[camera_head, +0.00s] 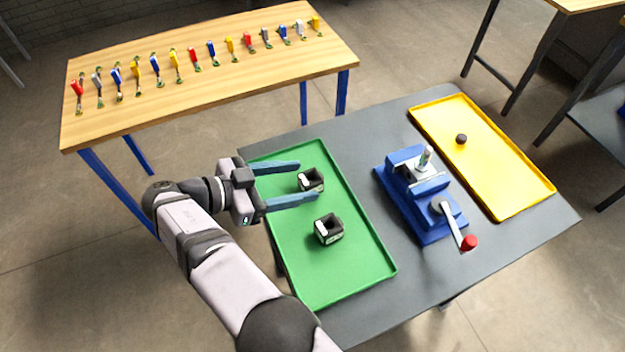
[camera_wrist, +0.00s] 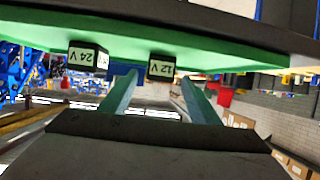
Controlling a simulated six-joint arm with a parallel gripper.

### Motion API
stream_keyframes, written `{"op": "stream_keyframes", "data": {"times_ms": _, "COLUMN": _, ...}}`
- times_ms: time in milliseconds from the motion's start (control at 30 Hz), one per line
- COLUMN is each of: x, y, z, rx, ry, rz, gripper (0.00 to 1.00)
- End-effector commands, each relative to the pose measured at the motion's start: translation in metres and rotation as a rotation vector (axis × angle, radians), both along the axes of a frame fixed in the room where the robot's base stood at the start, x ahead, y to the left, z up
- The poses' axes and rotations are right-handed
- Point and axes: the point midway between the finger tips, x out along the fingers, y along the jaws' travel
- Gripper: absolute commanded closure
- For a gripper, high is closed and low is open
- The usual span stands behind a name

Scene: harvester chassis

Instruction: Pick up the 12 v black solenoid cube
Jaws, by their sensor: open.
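The 12 V black solenoid cube (camera_head: 316,187) sits on the green tray (camera_head: 345,277), with a dark opening in its top. It also shows in the wrist view (camera_wrist: 161,68), its white "12 V" label upside down. A second black cube (camera_head: 331,238), labelled "24 V" in the wrist view (camera_wrist: 87,57), sits nearer the camera on the same tray. My gripper (camera_head: 307,181) is open, with its blue fingers reaching over the tray from the left. The 12 V cube appears between the fingertips; I cannot tell whether either finger touches it. The 24 V cube is outside the fingers.
A blue vise (camera_head: 425,215) with a red-knobbed handle stands right of the green tray on the grey table (camera_head: 395,300). A yellow tray (camera_head: 510,205) holding a small dark round piece (camera_head: 461,139) lies farther right. Several coloured parts stand on a wooden table (camera_head: 215,90) behind.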

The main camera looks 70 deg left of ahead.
Motion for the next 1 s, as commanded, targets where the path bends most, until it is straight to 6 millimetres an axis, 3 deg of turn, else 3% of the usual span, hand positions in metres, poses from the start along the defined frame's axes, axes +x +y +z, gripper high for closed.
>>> {"op": "stream_keyframes", "data": {"times_ms": 400, "x": 0.037, "y": 0.002, "z": -0.014, "rx": -0.001, "ry": 0.001, "rz": -0.001, "gripper": 0.44}}
{"op": "stream_keyframes", "data": {"times_ms": 733, "x": 0.041, "y": 0.002, "z": -0.017, "rx": -0.001, "ry": 0.002, "rz": 0.0, "gripper": 0.44}}
{"op": "stream_keyframes", "data": {"times_ms": 767, "x": 0.041, "y": 0.002, "z": -0.017, "rx": -0.001, "ry": 0.002, "rz": 0.0, "gripper": 0.46}}
{"op": "stream_keyframes", "data": {"times_ms": 967, "x": 0.041, "y": 0.002, "z": -0.017, "rx": -0.001, "ry": 0.001, "rz": 0.0, "gripper": 0.93}}
{"op": "stream_keyframes", "data": {"times_ms": 1000, "x": 0.041, "y": 0.002, "z": -0.016, "rx": 0.0, "ry": 0.001, "rz": 0.0, "gripper": 0.93}}
